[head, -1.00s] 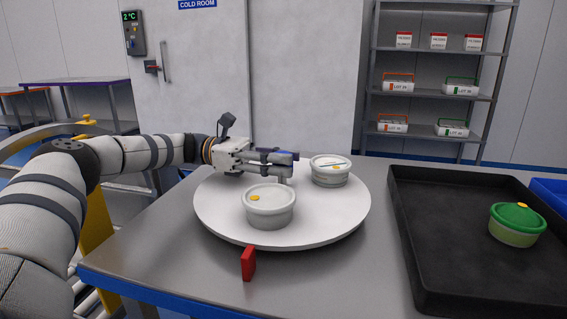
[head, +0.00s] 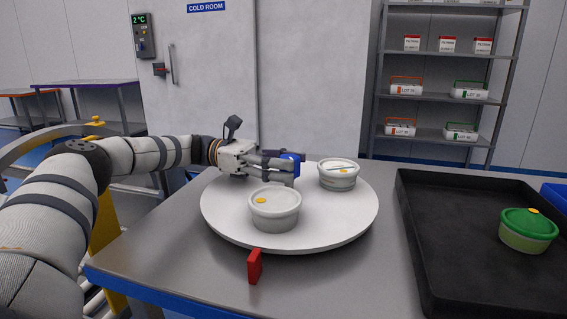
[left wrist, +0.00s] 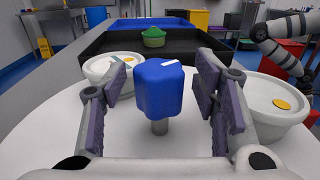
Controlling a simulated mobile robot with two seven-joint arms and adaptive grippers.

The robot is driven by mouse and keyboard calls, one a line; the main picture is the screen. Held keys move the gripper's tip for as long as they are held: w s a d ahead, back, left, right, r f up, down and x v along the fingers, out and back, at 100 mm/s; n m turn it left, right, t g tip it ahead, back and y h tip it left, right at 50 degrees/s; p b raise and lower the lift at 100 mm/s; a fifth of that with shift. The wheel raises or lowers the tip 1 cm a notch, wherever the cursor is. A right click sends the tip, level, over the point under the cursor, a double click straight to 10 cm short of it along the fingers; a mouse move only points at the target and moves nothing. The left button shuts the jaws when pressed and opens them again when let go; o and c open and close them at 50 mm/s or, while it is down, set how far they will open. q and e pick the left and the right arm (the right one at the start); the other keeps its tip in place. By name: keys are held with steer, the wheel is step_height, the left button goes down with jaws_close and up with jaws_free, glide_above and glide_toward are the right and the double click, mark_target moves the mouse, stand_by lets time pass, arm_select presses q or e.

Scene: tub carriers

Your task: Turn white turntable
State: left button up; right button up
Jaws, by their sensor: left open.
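The white turntable (head: 222,212) lies flat on the steel table. A blue knob (left wrist: 160,88) on a short metal post stands at its middle. It also shows in the head view (head: 291,162), partly hidden by my fingers. My left gripper (head: 293,167) reaches in from the left over the turntable. It is open, with one finger on each side of the knob and gaps visible in the left wrist view. A lidded tub with an orange dot (head: 275,212) stands on the near side. A tub with a striped lid (head: 338,178) stands at the back right.
A red marker block (head: 254,266) stands on the table in front of the turntable. A black tray (head: 450,270) on the right holds a green-lidded tub (head: 527,232). A blue container (head: 556,194) lies at the far right edge. Shelves (head: 440,95) stand behind.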

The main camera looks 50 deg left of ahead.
arm_select(q)
steer(key=v, duration=0.7)
